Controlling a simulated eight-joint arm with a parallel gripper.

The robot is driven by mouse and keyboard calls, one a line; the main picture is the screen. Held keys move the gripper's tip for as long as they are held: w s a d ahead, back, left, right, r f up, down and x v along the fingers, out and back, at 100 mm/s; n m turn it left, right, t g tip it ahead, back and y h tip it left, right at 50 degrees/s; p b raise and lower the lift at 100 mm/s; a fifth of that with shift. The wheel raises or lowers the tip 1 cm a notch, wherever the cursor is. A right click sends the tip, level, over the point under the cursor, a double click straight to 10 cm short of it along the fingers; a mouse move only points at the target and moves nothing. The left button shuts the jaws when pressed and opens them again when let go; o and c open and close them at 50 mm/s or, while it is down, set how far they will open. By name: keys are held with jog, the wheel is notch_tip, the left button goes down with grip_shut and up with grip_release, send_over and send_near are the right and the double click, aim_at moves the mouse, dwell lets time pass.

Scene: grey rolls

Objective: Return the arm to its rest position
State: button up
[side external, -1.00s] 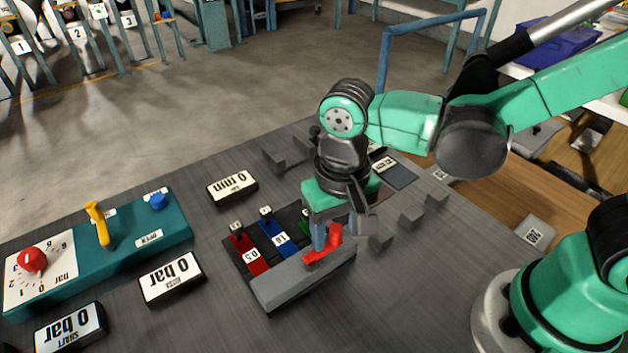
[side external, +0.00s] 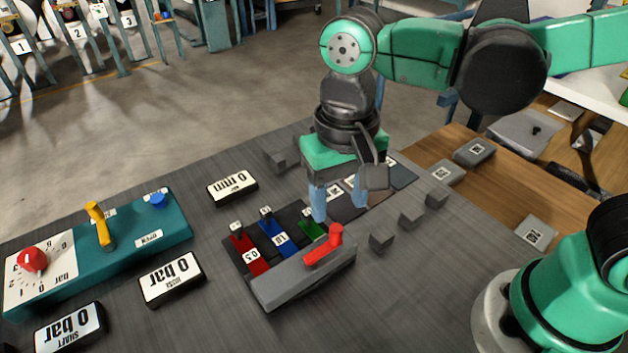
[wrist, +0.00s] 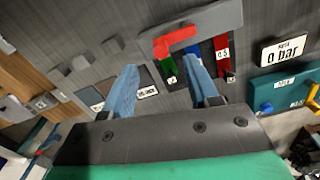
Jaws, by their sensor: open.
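My gripper (side external: 339,203) hangs over the table, its two blue fingers spread apart and pointing down, with nothing between them. It is above and behind a grey tray (side external: 305,283) that holds red, blue and green pieces in slots. A red lever (side external: 325,246) lies on the tray's right front part, clear of the fingers. In the wrist view my gripper (wrist: 164,82) also shows its fingers apart, with the red lever (wrist: 174,40) beyond them. The gripper partly hides the green slot in the side view.
A teal panel (side external: 125,245) with a red knob (side external: 32,259), yellow lever (side external: 98,224) and blue knob (side external: 157,201) stands at left. Display blocks (side external: 171,278) lie around it. Several small grey blocks (side external: 411,218) stand right of the tray. The space above the table is open.

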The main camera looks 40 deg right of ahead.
jog(key=shift+d, duration=0.1)
jog(key=w+d+r+n+t, duration=0.1)
jog(key=w+d+n+t, duration=0.1)
jog(key=d+t, duration=0.5)
jog(key=d, duration=0.6)
jog(key=shift+w+d, duration=0.15)
jog(key=shift+w, duration=0.2)
